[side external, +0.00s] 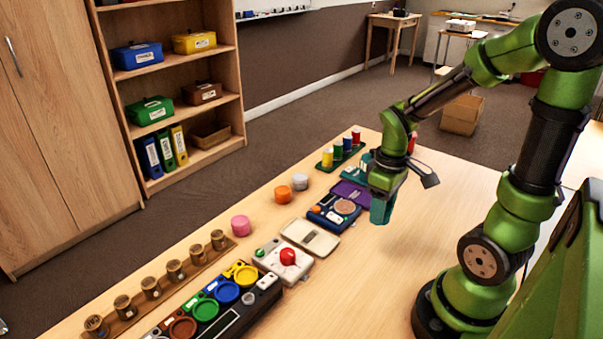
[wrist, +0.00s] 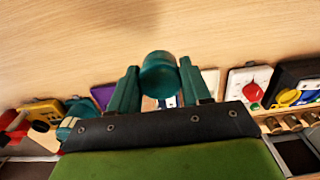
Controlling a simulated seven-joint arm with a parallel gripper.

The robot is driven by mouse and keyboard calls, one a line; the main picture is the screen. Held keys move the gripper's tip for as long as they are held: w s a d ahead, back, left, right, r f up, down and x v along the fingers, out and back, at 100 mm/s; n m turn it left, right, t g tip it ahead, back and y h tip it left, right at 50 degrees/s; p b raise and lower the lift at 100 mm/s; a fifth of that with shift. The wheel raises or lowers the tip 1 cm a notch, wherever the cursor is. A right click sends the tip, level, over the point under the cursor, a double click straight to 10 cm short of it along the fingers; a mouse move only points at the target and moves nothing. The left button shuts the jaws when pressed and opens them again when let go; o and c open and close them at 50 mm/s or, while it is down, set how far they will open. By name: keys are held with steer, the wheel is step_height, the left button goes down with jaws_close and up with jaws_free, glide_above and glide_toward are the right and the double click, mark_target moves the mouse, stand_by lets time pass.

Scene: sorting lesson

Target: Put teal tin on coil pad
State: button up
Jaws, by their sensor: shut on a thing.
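The teal tin (wrist: 160,76) is gripped between the two dark teal fingers of my gripper (wrist: 160,88) in the wrist view. In the side view my gripper (side external: 382,210) hangs above the table, to the right of the blue unit; the tin cannot be told apart from the fingers there. The round copper-coloured disc (side external: 345,206) on the dark blue unit (side external: 322,218) looks like the coil pad. Nothing stands on it. In the wrist view the blue unit is mostly hidden behind my gripper.
A purple tray (side external: 357,190) lies behind the blue unit. A white unit with a red button (side external: 287,257) and a colored-dish station (side external: 208,309) stand in front. The table's right part is clear.

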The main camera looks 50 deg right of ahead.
steer(key=shift+s+a+f, duration=0.15)
steer(key=shift+s+f, duration=0.05)
steer(key=shift+s, duration=0.65)
steer(key=shift+s+f, duration=0.1)
steer(key=shift+f, duration=0.1)
glide_above(345, 206)
steer(key=shift+s+a+f, duration=0.2)
steer(key=shift+s+f, duration=0.2)
steer(key=shift+f, duration=0.35)
steer(key=f, duration=0.2)
steer(key=shift+w+d+f, duration=0.15)
steer(key=shift+w+f, duration=0.2)
steer(key=shift+f, duration=0.45)
steer(key=shift+f, duration=0.2)
steer(key=o, duration=1.1)
steer(key=shift+c, duration=0.2)
